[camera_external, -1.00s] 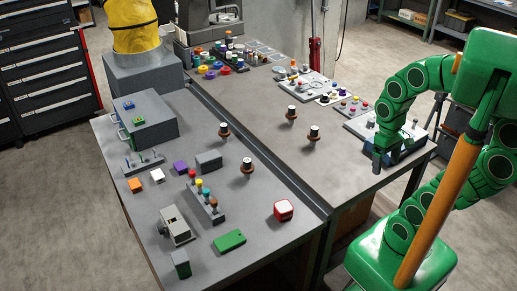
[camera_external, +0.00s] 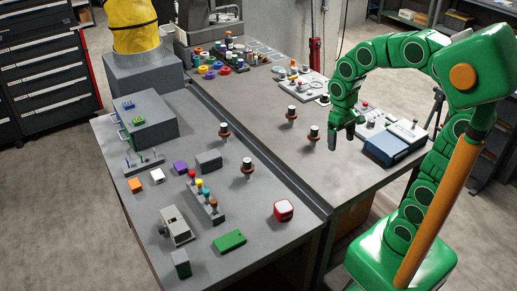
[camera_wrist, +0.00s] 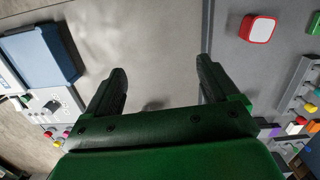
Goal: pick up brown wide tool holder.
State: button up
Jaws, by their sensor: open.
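Several similar holders with brown collars and black-and-white tops stand upright on the tables in the external view. Two are on the right table, one nearer my gripper (camera_external: 313,133) and one behind it (camera_external: 291,115). One stands at the divider (camera_external: 224,131) and one on the left table (camera_external: 247,168). I cannot tell which is the wide one. My gripper (camera_external: 346,142) points down above the right table, just right of the nearest holder. In the wrist view my gripper (camera_wrist: 161,72) is open and empty, with bare table between its fingers; no brown holder is clearly visible there.
A blue-lidded box (camera_external: 394,145) stands at the right table's edge, beside panels with knobs (camera_external: 308,82). A red-and-white cube (camera_external: 283,210) sits on the left table, near a rack of coloured knobs (camera_external: 206,202). The right table's near middle is clear.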

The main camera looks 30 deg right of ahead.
jog(key=w+a+f, duration=0.2)
jog(key=w+a, duration=0.3)
jog(key=w, duration=0.2)
jog(key=w+a+f, duration=0.2)
jog(key=w+a, duration=0.3)
jog(key=w, duration=0.3)
jog(key=n+t, duration=0.1)
jog(key=n, duration=0.1)
send_over(247, 166)
jog(key=w+d, duration=0.1)
jog(key=d, duration=0.1)
notch_tip(247, 166, down, 7)
jog(key=shift+w+f, duration=0.15)
jog(key=shift+f, duration=0.05)
jog(key=shift+w+a+f, duration=0.15)
jog(key=shift+a+f, duration=0.1)
jog(key=shift+f, duration=0.1)
jog(key=shift+a+f, duration=0.15)
jog(key=shift+f, duration=1.7)
jog(key=shift+a+f, duration=0.1)
jog(key=shift+f, duration=1.75)
jog(key=c, duration=1.5)
